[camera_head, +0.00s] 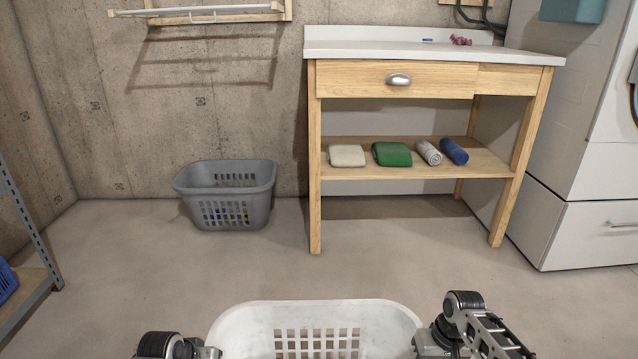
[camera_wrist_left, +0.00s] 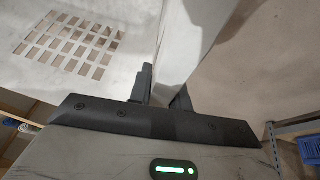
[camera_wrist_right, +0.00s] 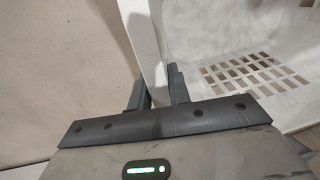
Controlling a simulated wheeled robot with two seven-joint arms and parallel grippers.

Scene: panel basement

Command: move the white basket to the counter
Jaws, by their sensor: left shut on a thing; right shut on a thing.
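The white basket (camera_head: 318,313) is at the bottom of the head view, held between my two arms; its lower part is cut off by the frame. My left gripper (camera_wrist_left: 160,88) is shut on one side wall of the basket, which also shows in the left wrist view (camera_wrist_left: 125,20). My right gripper (camera_wrist_right: 160,88) is shut on the opposite side wall, seen in the right wrist view (camera_wrist_right: 205,35). The counter (camera_head: 400,50) is a white top on a wooden frame with a drawer, standing ahead and to the right, apart from the basket.
A grey basket (camera_head: 226,178) stands on the floor by the wall. Folded towels, one green (camera_head: 391,154), lie on the counter's lower shelf. Small pink (camera_head: 461,40) and blue items lie on the countertop. A white machine (camera_head: 585,235) stands right. The floor ahead is clear.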

